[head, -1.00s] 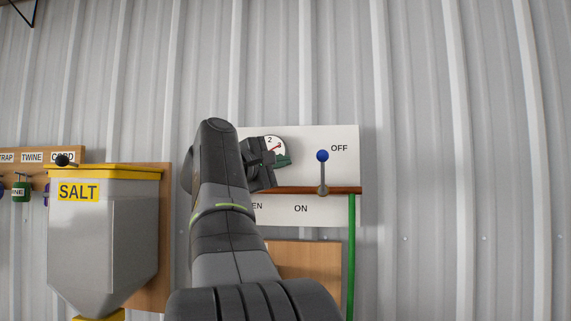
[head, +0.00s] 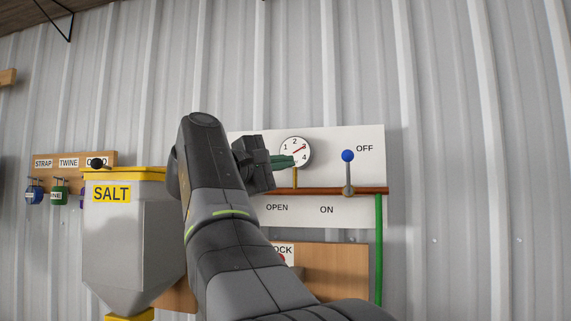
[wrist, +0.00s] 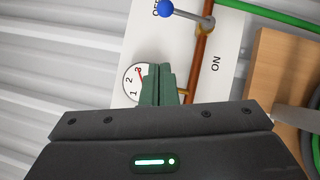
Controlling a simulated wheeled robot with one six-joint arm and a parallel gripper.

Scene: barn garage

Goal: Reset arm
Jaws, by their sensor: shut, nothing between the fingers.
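My gripper (head: 284,161) is in front of the white valve board, its green fingers pointing right towards the round gauge. In the wrist view the green fingers (wrist: 157,84) are together with nothing between them, and they overlap part of the gauge (wrist: 135,80). The gauge also shows in the head view (head: 297,150), with a red needle. A lever with a blue knob (head: 347,156) stands upright on the copper pipe (head: 365,191), to the right of my gripper and apart from it. My arm hides the left part of the board.
A grey SALT bin (head: 130,235) with a yellow rim hangs left of my arm. A rack (head: 105,159) with labelled hooks is further left. A green hose (head: 379,250) runs down from the pipe. A wooden board (head: 340,268) is below. The corrugated wall at right is bare.

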